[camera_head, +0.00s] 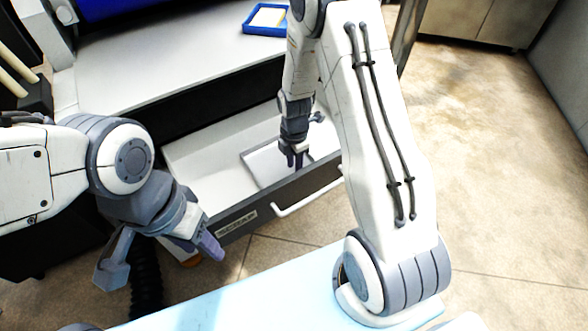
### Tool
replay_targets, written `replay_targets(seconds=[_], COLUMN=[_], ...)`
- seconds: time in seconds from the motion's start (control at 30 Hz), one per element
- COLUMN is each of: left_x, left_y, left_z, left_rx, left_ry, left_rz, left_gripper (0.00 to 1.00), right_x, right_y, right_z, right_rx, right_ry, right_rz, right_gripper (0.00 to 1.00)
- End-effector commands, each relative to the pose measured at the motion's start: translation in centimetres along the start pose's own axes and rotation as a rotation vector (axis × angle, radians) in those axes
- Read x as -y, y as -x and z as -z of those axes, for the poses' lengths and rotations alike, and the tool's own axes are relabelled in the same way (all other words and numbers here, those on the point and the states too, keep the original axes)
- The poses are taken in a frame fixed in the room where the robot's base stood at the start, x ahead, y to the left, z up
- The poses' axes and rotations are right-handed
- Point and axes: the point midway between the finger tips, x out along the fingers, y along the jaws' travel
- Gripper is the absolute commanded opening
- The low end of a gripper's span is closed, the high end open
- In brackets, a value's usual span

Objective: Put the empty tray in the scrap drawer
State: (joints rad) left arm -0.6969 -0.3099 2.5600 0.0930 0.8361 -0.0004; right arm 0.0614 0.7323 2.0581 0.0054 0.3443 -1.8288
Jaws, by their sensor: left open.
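The scrap drawer (200,172) is pulled open below the counter, with a label on its front. A flat grey-white tray (262,168) lies inside it, towards the right; my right arm and gripper hide part of it. My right gripper (292,160) points down into the drawer at the tray, its fingertips close together. I cannot tell if they touch or hold the tray. My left gripper (161,260) is open and empty, in front of the drawer's left front corner.
A blue-rimmed tray (247,27) with a pale sheet in it stands on the white counter (170,65) above the drawer. The drawer's handle (305,192) is on its front. The left part of the drawer is bare. Open floor (480,120) lies to the right.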

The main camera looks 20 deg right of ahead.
Motion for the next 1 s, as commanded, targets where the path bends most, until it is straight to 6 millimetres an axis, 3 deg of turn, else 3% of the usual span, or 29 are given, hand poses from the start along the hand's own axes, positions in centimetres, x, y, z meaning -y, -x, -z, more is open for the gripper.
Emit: replay_targets(seconds=[0.1,0.3,0.57,0.67,0.77,0.9,1.0], left_x=[0.0,-0.1,-0.1,-0.1,-0.1,-0.1,-0.1], left_y=[0.5,1.0,1.2,1.2,1.2,1.2,1.1], left_z=[0.0,0.1,0.1,0.1,0.1,0.1,0.1], left_rx=[0.000,0.000,0.000,0.000,0.000,0.000,0.000], left_ry=[0.000,0.000,0.000,0.000,0.000,0.000,0.000], left_rz=[0.000,0.000,0.000,0.000,0.000,0.000,0.000], left_gripper=[0.50,0.50,0.50,0.50,0.50,0.50,0.50], right_x=[-0.1,-0.1,0.1,0.6,2.3,6.9,11.0], right_y=[3.1,7.0,9.5,11.3,14.1,18.0,20.1], right_z=[0.0,0.0,0.6,3.1,7.3,13.6,16.8], right_rx=[0.002,0.001,0.000,-0.004,-0.014,-0.039,-0.058], right_ry=[0.000,0.000,-0.016,-0.089,-0.233,-0.500,-0.692], right_rz=[-0.006,-0.004,-0.003,-0.010,-0.019,-0.018,-0.010], right_gripper=[0.37,0.37,0.37,0.37,0.37,0.37,0.37])
